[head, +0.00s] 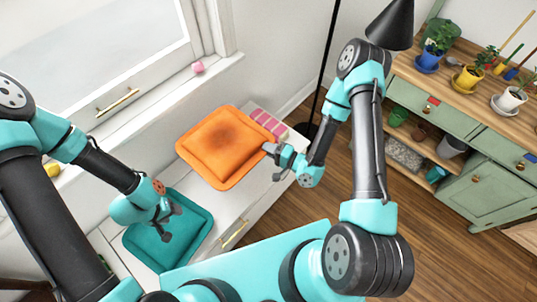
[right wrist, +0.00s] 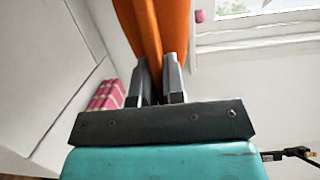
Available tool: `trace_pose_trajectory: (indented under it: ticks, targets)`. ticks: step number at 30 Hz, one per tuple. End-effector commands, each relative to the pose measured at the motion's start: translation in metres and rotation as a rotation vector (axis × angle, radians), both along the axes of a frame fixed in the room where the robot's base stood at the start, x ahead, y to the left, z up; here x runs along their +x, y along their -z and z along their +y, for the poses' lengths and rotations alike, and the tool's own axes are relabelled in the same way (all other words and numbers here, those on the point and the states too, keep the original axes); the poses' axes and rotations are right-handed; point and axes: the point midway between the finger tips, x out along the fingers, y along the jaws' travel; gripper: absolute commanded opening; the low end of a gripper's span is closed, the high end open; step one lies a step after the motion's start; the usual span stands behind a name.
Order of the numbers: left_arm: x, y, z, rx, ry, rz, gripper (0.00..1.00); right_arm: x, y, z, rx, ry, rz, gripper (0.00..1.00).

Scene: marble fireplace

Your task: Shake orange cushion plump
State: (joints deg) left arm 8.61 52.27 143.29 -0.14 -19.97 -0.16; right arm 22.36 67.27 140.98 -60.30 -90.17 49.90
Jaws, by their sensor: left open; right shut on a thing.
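The orange cushion (head: 222,146) is square with a darker patch in its middle. My right gripper (head: 270,149) is shut on its right edge in the head view. In the right wrist view, the cushion (right wrist: 152,30) rises between the two fingers (right wrist: 155,85). The cushion seems held above the white bench; the exact gap is hard to tell. My left gripper (head: 170,214) is open and empty. It is over a teal cushion (head: 152,250) on the bench, apart from the orange cushion.
A pink striped item (head: 268,123) lies on the white bench (head: 225,215) behind the orange cushion. A pink ball (head: 198,67) sits on the window sill. A black lamp (head: 390,25) stands behind my right arm. A green cabinet (head: 480,150) with potted plants is at right.

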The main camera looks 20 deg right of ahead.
Motion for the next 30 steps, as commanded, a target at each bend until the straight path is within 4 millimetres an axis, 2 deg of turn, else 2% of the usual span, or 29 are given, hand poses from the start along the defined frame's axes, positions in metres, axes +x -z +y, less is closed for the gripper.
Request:
trace_pose_trajectory:
  ticks: [3, 13, 17, 24, 27, 30]
  targets:
    - [0.0, 0.0, 0.0, 0.0, 0.0, 0.0, 0.52, 0.0, -0.012, 0.0, 0.001, 0.0, -0.001, 0.0]
    - [0.0, 0.0, 0.0, 0.0, 0.0, 0.0, 0.52, 0.0, -0.011, 0.0, 0.001, 0.0, 0.001, 0.0]
    - [0.0, 0.0, 0.0, 0.0, 0.0, 0.0, 0.52, 0.0, 0.004, 0.0, 0.002, 0.001, 0.003, 0.0]
    - [0.0, 0.0, 0.0, 0.0, 0.0, 0.0, 0.52, -0.001, 0.048, 0.0, 0.002, 0.001, 0.003, 0.0]
    - [0.0, 0.0, 0.0, 0.0, 0.0, 0.0, 0.52, 0.0, 0.057, 0.0, 0.001, 0.0, 0.001, 0.0]
    - [0.0, 0.0, 0.0, 0.0, 0.0, 0.0, 0.52, 0.0, 0.058, 0.0, 0.001, 0.0, 0.0, 0.0]
